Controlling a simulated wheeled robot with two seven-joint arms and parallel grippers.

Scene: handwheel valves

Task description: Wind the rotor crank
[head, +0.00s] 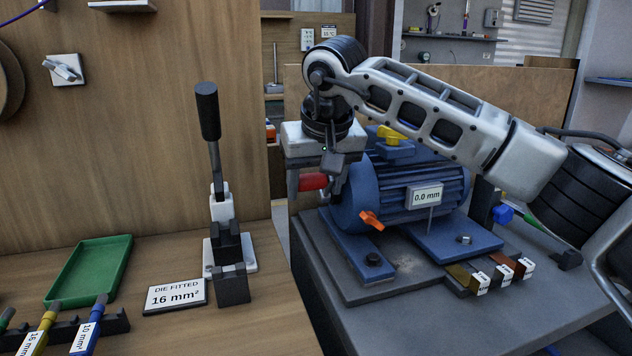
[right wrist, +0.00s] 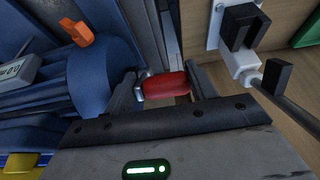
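The crank's red handle (head: 313,182) sticks out to the left of the blue motor (head: 425,190), close to its round end. The rest of the crank is mostly hidden behind my right gripper. My right gripper (head: 316,188) points down at the handle, its fingers apart on either side of it. The right wrist view shows the red handle (right wrist: 166,85) lying lengthwise between the two open fingers (right wrist: 163,90), with a silver piece at its left end. Whether a finger touches it, I cannot tell. My left gripper is out of view.
An orange pointer (head: 372,220) and a "0.0 mm" display (head: 427,196) sit at the motor. A black upright lever (head: 209,125), a "16 mm²" sign (head: 176,296) and a green tray (head: 90,270) stand on the left bench. Several labelled tabs (head: 482,283) lie in front of the motor.

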